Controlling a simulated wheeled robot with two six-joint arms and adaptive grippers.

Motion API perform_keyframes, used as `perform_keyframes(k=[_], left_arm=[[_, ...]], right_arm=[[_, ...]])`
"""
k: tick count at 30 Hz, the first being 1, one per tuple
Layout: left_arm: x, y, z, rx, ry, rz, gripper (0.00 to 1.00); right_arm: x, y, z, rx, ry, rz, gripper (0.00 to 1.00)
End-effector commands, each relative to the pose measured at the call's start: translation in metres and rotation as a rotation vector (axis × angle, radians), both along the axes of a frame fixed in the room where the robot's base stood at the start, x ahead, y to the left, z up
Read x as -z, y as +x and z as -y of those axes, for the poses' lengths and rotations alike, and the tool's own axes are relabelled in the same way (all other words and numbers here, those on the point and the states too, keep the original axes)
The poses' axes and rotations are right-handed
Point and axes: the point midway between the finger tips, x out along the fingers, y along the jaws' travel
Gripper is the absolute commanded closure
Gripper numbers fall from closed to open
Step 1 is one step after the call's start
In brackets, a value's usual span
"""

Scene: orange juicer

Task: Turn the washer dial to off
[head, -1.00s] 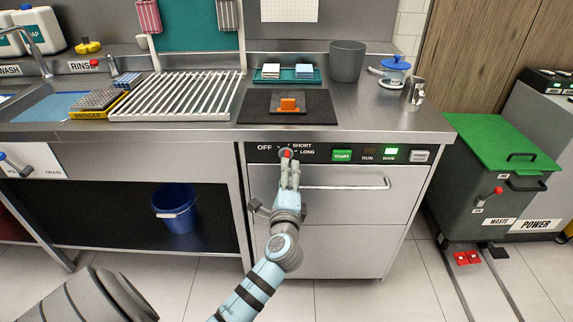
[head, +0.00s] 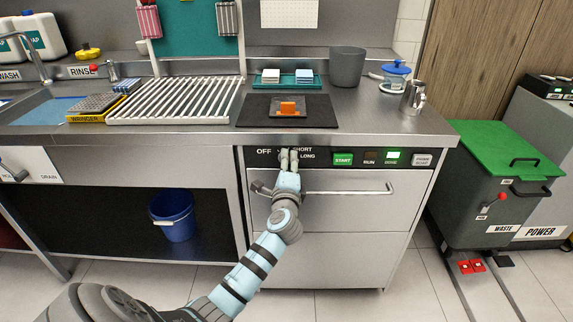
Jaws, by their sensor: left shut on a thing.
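The washer (head: 345,215) is a steel front-panel machine under the counter, with a dark control strip (head: 325,158) along its top. The strip reads OFF, SHORT and LONG around the dial. My left gripper (head: 289,152) is at the dial and shut on it. The gripper fingers cover the dial, so its pointer position cannot be read. A green START button (head: 343,159), an unlit RUN lamp (head: 369,159) and a lit DONE lamp (head: 394,159) sit to the right. My right gripper is not in view.
A horizontal handle bar (head: 350,191) crosses the washer front just below the strip. The counter edge (head: 400,139) overhangs above it. A green-lidded waste bin (head: 490,180) stands to the right. A blue bucket (head: 172,215) sits on the lower shelf at left.

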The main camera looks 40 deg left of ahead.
Motion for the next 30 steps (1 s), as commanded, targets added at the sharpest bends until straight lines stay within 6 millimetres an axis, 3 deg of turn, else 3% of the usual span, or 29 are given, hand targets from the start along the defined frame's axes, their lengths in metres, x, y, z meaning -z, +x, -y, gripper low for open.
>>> perform_keyframes(k=[14,30], left_arm=[[0.001,0.0,0.0,-0.001,-0.083,0.062,0.95],[0.001,0.0,0.0,-0.001,-0.453,0.344,0.95]], right_arm=[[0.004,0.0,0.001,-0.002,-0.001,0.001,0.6],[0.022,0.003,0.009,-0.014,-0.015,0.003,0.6]])
